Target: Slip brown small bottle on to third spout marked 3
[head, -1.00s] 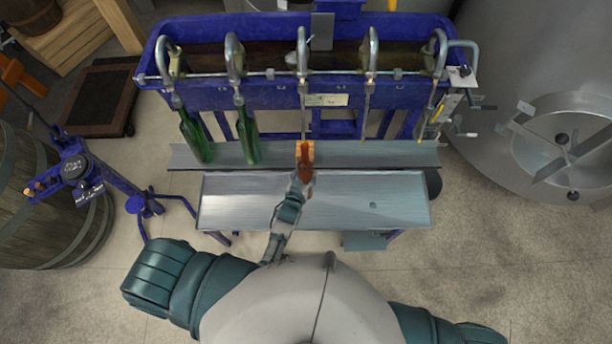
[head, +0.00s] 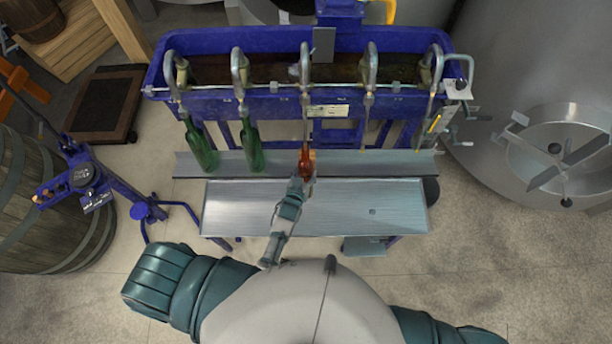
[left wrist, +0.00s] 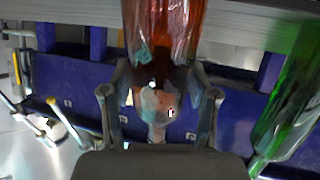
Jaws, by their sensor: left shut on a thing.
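The small brown bottle (head: 306,163) is at the middle of the grey shelf, below the third spout (head: 305,72). Its neck end points up toward the thin tube (head: 306,125) of that spout. I cannot tell whether the tube is inside the neck. My left gripper (head: 299,184) is shut on the bottle from the near side. In the left wrist view the brown bottle (left wrist: 163,35) shows large between the fingers of the left gripper (left wrist: 160,98). My right gripper is not in view.
Two green bottles (head: 202,148) (head: 250,148) hang at the first two spouts, left of the brown one. One green bottle (left wrist: 287,105) is close in the left wrist view. The blue filler trough (head: 210,105) stands behind. The grey near tray (head: 340,210) is bare.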

